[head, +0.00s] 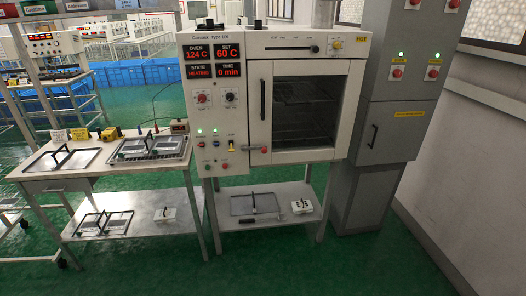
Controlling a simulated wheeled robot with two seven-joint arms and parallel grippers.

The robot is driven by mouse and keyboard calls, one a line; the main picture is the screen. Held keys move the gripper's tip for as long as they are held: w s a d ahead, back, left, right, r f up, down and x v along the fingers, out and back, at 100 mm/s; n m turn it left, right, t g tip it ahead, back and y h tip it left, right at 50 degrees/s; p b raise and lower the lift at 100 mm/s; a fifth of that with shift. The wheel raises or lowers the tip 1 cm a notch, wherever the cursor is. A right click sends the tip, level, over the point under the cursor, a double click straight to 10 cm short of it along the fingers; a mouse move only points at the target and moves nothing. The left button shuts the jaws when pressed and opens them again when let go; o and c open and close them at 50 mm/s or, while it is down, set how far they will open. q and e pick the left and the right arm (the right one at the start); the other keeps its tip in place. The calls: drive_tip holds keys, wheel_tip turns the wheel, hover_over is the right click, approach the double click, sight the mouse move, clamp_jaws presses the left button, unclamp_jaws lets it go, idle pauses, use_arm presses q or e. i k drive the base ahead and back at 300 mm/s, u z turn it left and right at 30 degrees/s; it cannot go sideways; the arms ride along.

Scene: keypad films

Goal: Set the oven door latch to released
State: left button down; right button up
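The oven (222,120) stands in the middle on a metal stand. Its door (305,154) is closed, with a dark window (305,105) and a vertical black handle (262,98) near its left edge. A small lever with a red knob (264,150), which looks like the door latch, lies about level at the lower left of the door, across the seam with the control panel. Any marking beside it is too small to read. The red displays (213,62) read oven 124 C, set 60 C, state heating, time 0 min. Neither of my grippers is in view.
A bench (100,170) with trays stands left of the oven. A yellow HOT label (363,41) is at the oven's upper right. A grey cabinet (385,130) stands close on the right. The green floor (300,270) in front is clear.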

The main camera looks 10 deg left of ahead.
sight(264, 148)
drive_tip(key=z, duration=0.55)
drive_tip(key=i, duration=0.45)
drive_tip(key=z, duration=0.9)
drive_tip(key=i, duration=0.8)
drive_tip(key=u, duration=0.8)
drive_tip(key=i, duration=0.6)
drive_tip(key=u, duration=0.65)
